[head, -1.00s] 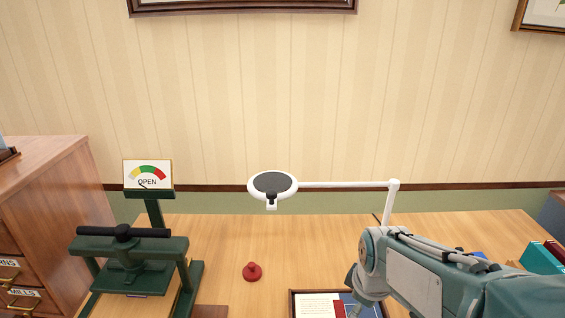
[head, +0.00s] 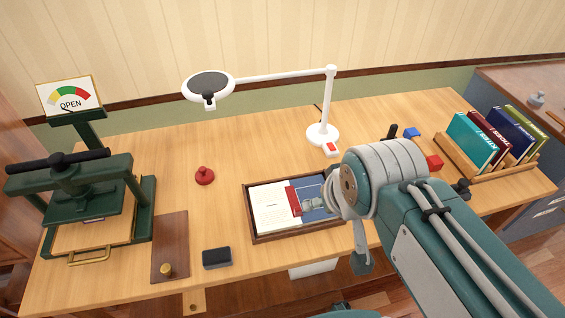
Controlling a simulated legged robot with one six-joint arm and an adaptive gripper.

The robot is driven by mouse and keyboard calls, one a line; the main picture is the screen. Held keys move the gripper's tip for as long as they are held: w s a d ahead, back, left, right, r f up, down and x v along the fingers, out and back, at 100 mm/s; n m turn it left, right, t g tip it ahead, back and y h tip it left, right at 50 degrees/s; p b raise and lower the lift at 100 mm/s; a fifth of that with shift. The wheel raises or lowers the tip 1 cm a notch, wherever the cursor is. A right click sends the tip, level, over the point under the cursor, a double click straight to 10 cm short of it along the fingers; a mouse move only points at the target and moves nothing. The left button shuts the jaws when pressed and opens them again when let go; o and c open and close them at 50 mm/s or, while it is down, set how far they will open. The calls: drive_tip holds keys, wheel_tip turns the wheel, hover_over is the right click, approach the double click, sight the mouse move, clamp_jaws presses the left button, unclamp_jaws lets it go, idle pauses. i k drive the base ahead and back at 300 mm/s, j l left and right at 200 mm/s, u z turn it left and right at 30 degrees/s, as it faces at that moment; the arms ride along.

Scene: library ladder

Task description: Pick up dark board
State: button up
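The dark board (head: 169,248) is a flat brown rectangle lying on the left part of the table in the head view. It has a brass knob (head: 166,270) near its front end, and it sits just right of the green press. My arm reaches in from the lower right, well away from the board. Its far end is partly hidden behind my own arm links, and I cannot make out the fingers.
The green press (head: 90,200) with its "OPEN" dial (head: 69,95) stands left of the board. A dark block (head: 216,258) lies to its right. A red knob (head: 204,176), a framed tray (head: 262,236), a white lamp (head: 323,134) and a book rack (head: 494,170) stand farther right.

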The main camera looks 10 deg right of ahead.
sight(171, 261)
drive_tip(key=j+u, duration=0.15)
drive_tip(key=u, duration=0.2)
drive_tip(key=j+u, duration=0.4)
drive_tip(key=u, duration=0.25)
drive_tip(key=l+z, duration=0.15)
drive_tip(key=z, duration=0.2)
drive_tip(key=k+l+z, duration=0.1)
drive_tip(key=z, duration=0.2)
drive_tip(key=l+z, duration=0.35)
drive_tip(key=j+u, duration=0.1)
drive_tip(key=u, duration=1.15)
drive_tip(key=k+j, duration=0.05)
